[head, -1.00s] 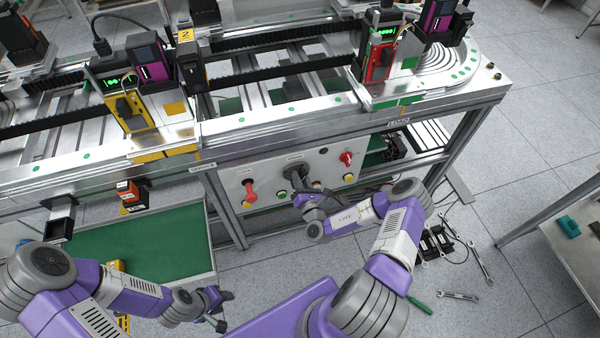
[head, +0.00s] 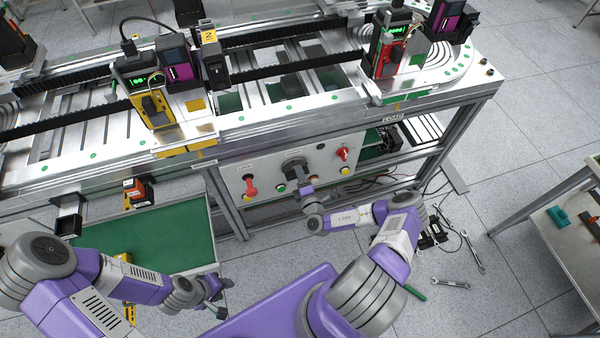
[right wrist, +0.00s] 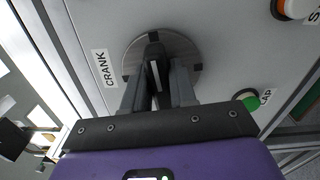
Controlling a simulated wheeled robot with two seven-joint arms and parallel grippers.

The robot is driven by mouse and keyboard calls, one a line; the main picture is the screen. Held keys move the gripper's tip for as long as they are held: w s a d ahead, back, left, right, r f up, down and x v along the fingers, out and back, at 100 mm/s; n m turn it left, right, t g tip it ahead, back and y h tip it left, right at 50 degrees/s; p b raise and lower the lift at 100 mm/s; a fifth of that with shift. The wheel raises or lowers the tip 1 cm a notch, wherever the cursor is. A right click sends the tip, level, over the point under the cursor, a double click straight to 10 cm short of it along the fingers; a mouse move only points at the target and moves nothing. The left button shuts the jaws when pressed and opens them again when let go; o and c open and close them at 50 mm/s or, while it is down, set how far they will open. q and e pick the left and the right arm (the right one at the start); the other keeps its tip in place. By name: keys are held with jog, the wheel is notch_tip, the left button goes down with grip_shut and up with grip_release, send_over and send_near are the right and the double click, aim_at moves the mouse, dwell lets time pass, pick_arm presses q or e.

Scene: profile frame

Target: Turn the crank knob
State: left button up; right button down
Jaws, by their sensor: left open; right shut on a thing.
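The crank knob (right wrist: 155,70) is a black handle with a white stripe on a round grey disc, beside a label reading CRANK in the right wrist view. My right gripper (right wrist: 158,90) is shut on it, one finger on each side. In the head view the crank knob (head: 294,168) sits in the middle of the pale control panel (head: 262,204), with my right gripper (head: 305,188) at it, partly hiding its lower part. My left gripper (head: 221,295) is open and empty, low over the floor, away from the panel.
A red handle (head: 250,186) is left of the crank on the panel, and a red knob (head: 343,153) is right of it. A green button (right wrist: 252,103) is close to my right gripper. A green-floored tray (head: 150,239) stands left. Tools lie on the floor at right.

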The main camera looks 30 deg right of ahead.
jog(key=shift+f+m, duration=0.1)
jog(key=shift+m, duration=1.2)
jog(key=c, duration=1)
grip_release()
jog(key=p+v, duration=0.1)
jog(key=v, duration=0.6)
jog(key=shift+s, duration=0.3)
